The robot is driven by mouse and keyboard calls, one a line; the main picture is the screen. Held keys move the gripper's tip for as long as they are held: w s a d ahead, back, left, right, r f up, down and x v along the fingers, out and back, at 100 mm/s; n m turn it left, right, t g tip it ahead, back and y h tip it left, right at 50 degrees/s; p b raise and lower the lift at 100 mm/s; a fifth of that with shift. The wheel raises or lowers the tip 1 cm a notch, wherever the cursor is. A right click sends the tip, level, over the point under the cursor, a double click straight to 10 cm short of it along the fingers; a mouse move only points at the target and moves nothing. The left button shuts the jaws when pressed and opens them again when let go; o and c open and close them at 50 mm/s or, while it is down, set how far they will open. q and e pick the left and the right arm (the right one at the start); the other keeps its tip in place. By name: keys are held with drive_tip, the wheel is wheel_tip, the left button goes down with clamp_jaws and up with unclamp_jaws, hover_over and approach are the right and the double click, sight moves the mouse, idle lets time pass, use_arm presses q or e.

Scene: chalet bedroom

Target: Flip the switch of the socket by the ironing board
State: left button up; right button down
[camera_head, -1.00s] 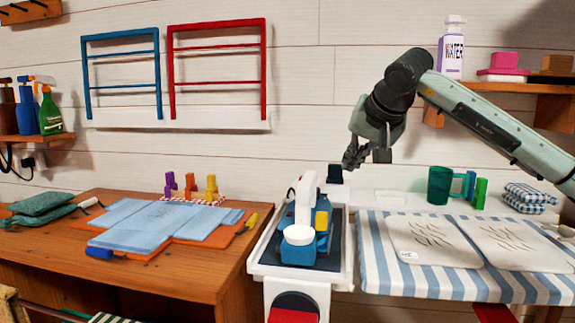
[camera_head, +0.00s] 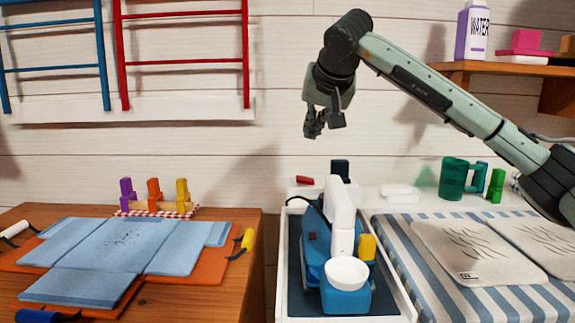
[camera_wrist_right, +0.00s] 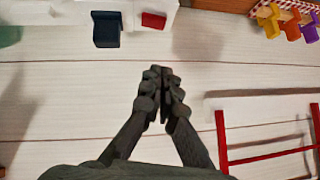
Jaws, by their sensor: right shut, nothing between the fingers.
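A white socket block (camera_head: 318,186) stands at the wall behind the iron, left of the striped ironing board (camera_head: 396,243). It bears a red switch (camera_head: 305,180) and a dark plug (camera_head: 340,168). In the right wrist view, the red switch (camera_wrist_right: 153,20) and dark plug (camera_wrist_right: 106,29) show at the top edge. My right gripper (camera_head: 314,130) is shut and empty, above the red switch and apart from it. Its closed fingertips (camera_wrist_right: 161,76) point toward the switch side in the wrist view. Which way the switch is set, I cannot tell. My left gripper is out of view.
A blue and white iron (camera_head: 340,235) stands on a dark-lined tray (camera_head: 402,305) in front of the socket. Left is a wooden table (camera_head: 245,285) with folded blue cloth. A green mug (camera_head: 453,178) stands behind the board. Wall racks and a shelf (camera_head: 470,68) are above.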

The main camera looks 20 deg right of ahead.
drive_tip(key=shift+r, duration=0.1)
idle(0.3)
drive_tip(key=p, duration=0.1)
hover_over(300, 179)
drive_tip(key=f, duration=0.7)
drive_tip(key=shift+s+d+f, duration=0.1)
drive_tip(key=shift+d, duration=0.25)
drive_tip(key=shift+a+f, duration=0.25)
drive_tip(key=shift+f, duration=0.95)
drive_tip(key=shift+a+f, duration=0.1)
drive_tip(key=shift+f, duration=0.5)
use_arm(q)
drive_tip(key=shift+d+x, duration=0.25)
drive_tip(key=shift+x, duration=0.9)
use_arm(e)
drive_tip(key=shift+f, duration=0.1)
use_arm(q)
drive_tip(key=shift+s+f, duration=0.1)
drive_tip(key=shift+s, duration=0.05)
